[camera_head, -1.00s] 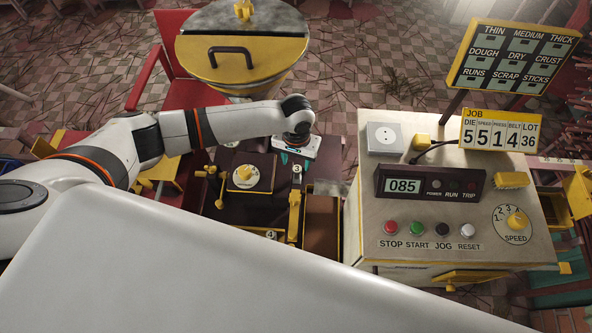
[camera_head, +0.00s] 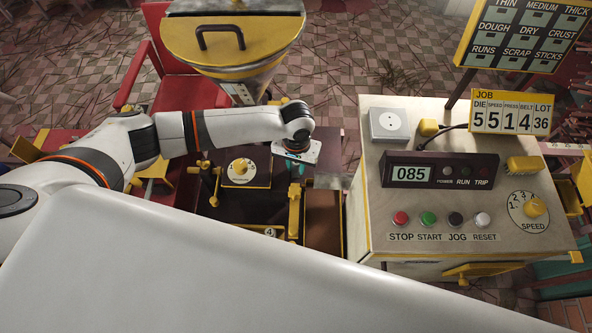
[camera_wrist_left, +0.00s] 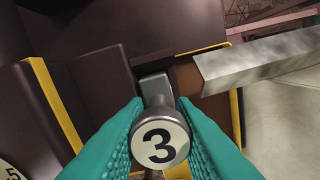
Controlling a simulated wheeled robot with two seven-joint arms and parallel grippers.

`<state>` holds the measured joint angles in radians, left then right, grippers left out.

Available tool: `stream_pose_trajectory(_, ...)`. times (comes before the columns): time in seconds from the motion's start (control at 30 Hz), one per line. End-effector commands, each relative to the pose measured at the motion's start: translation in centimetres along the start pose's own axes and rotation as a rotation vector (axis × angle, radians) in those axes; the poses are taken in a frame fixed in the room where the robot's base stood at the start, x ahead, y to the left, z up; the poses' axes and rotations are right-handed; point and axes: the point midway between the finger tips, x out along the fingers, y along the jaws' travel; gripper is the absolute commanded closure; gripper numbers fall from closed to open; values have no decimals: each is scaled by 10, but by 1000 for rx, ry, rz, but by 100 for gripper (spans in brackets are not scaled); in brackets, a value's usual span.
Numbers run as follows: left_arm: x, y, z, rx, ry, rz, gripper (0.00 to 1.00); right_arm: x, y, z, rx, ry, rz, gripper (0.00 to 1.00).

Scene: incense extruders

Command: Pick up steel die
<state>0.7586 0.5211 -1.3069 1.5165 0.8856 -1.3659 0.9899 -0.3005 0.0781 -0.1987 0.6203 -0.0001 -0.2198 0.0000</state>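A grey steel piece with a round white tag marked 3 (camera_wrist_left: 160,143), which looks like the steel die, stands in the machine in the left wrist view. My left gripper (camera_wrist_left: 160,110) has its teal fingers on either side of it, close against the tag's edges. Whether they press on it I cannot tell. In the head view my left gripper (camera_head: 294,166) points down over the dark machine top and hides most of this piece. A tag marked 4 (camera_head: 270,232) shows nearer to me. My right gripper is not in view.
A control panel (camera_head: 465,190) with a display reading 085 stands to the right. The job sign (camera_head: 513,112) shows die 5. A yellow hopper (camera_head: 235,45) stands behind my left arm. A metal bar (camera_wrist_left: 255,62) lies close right of the die. A yellow knob (camera_head: 241,166) is left of the gripper.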

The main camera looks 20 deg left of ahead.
Motion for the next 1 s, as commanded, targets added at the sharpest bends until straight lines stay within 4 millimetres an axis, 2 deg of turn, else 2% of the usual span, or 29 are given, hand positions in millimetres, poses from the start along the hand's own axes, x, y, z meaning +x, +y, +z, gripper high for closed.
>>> stream_pose_trajectory(0.03, 0, 0, 0, 0, 0, 0, 93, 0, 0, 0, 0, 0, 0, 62)
stream_pose_trajectory(0.1, 1, 0, 0, 0, 0, 0, 100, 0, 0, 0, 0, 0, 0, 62)
stream_pose_trajectory(0.47, -5, 0, 1, -1, -2, 0, 100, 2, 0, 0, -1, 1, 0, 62)
stream_pose_trajectory(0.57, -18, 0, 1, 0, -3, -2, 100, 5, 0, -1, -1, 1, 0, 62)
stream_pose_trajectory(0.8, -66, 0, 2, 0, -5, -3, 100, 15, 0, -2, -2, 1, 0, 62)
stream_pose_trajectory(1.0, -93, 0, 1, -1, -3, -2, 100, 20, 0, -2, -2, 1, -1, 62)
